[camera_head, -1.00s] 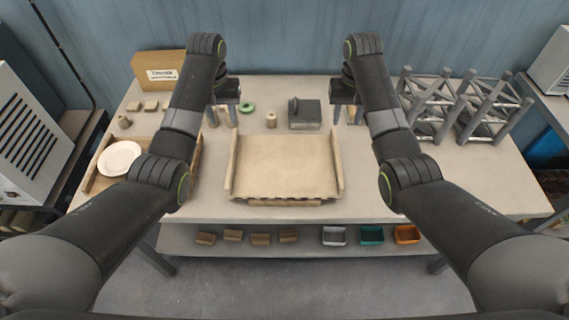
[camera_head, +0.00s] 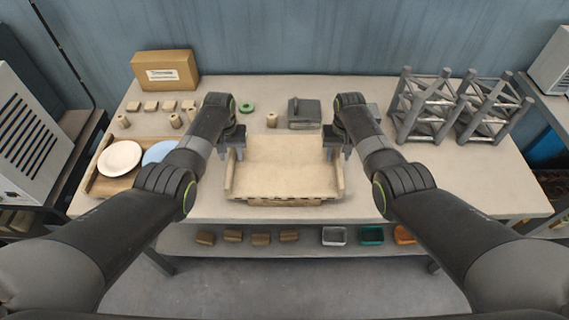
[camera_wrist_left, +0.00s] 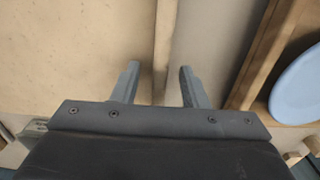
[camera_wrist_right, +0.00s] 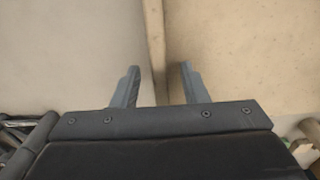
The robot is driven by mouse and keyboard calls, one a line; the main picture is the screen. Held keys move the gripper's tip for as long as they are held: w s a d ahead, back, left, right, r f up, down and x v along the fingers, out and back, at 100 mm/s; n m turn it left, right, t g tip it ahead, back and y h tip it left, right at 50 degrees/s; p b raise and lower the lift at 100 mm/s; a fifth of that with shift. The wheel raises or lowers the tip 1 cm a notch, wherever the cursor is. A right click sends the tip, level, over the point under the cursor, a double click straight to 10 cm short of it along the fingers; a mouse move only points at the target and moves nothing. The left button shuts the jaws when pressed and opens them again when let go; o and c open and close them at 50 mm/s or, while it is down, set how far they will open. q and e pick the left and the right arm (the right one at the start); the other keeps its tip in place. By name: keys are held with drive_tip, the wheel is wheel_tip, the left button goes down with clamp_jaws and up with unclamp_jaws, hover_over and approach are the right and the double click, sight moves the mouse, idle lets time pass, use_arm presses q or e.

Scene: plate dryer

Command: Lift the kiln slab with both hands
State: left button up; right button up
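The kiln slab (camera_head: 285,168) is a flat beige board with raised rails along its left and right sides, lying on the table. My left gripper (camera_head: 232,150) is at its left rail, towards the back. In the left wrist view my left gripper (camera_wrist_left: 158,85) is open, with the rail (camera_wrist_left: 164,40) running between its fingers. My right gripper (camera_head: 338,150) is at the right rail. In the right wrist view my right gripper (camera_wrist_right: 158,85) is open, with the rail (camera_wrist_right: 154,40) between its fingers. Whether any finger touches a rail cannot be told.
A wooden tray (camera_head: 92,180) with a white plate (camera_head: 119,158) and a blue plate (camera_head: 158,152) is close left of the slab. A dark grey block (camera_head: 304,114), a green ring (camera_head: 247,106) and small pegs stand behind. Metal racks (camera_head: 425,105) stand back right.

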use_arm(q)
drive_tip(key=shift+f, duration=0.75)
use_arm(e)
drive_tip(key=shift+f, duration=0.75)
use_arm(q)
clamp_jaws()
use_arm(e)
clamp_jaws()
use_arm(q)
drive_tip(key=shift+r, duration=0.1)
use_arm(e)
drive_tip(key=shift+r, duration=0.1)
